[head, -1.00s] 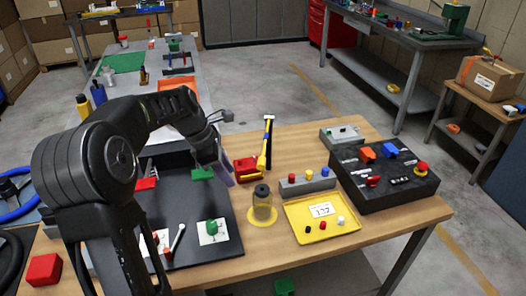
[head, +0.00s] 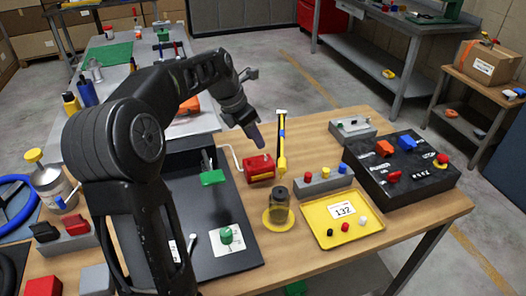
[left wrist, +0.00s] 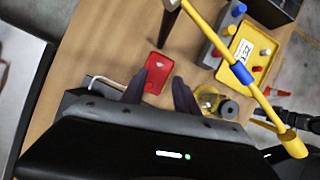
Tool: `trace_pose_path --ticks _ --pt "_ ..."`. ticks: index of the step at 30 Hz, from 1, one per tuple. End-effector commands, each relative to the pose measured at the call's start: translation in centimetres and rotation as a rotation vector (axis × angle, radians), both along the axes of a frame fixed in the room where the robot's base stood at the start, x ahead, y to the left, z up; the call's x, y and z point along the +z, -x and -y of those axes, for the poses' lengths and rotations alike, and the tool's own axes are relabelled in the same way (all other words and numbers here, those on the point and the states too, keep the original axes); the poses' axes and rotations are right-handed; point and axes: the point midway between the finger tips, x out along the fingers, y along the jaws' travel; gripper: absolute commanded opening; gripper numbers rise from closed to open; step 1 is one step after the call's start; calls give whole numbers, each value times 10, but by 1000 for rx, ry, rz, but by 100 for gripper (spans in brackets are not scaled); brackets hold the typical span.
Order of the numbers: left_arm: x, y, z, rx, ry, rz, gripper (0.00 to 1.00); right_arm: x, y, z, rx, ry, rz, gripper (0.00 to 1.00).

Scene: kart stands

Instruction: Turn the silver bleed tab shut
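A red caliper-like block (head: 258,168) sits on the wooden table beside the black tray, with a pale hose curving from its left side. A small light mark on it may be the silver bleed tab, but I cannot make it out clearly. The block also shows in the left wrist view (left wrist: 158,74), beyond and between my fingers. My left gripper (head: 257,140) is above the block, pointing down, apart from it. In the left wrist view my left gripper (left wrist: 158,84) has its two dark fingers apart with nothing between them. My right gripper is not in view.
A yellow-handled tool (head: 282,150) stands close right of the block. A jar (head: 279,206) on a yellow disc is in front. A grey block with coloured knobs (head: 322,183), a yellow tray (head: 318,232) and a black switch box (head: 425,178) are to the right.

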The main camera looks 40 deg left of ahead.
Motion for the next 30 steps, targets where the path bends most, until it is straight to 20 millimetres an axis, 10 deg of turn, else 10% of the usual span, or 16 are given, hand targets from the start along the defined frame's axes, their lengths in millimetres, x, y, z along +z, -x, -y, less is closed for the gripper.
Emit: trace_pose_path --ticks 18,30 --pt "-66 -25 10 -2 1 -2 36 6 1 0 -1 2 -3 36" --pt "-72 -27 11 -1 0 0 33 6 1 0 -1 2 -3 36"
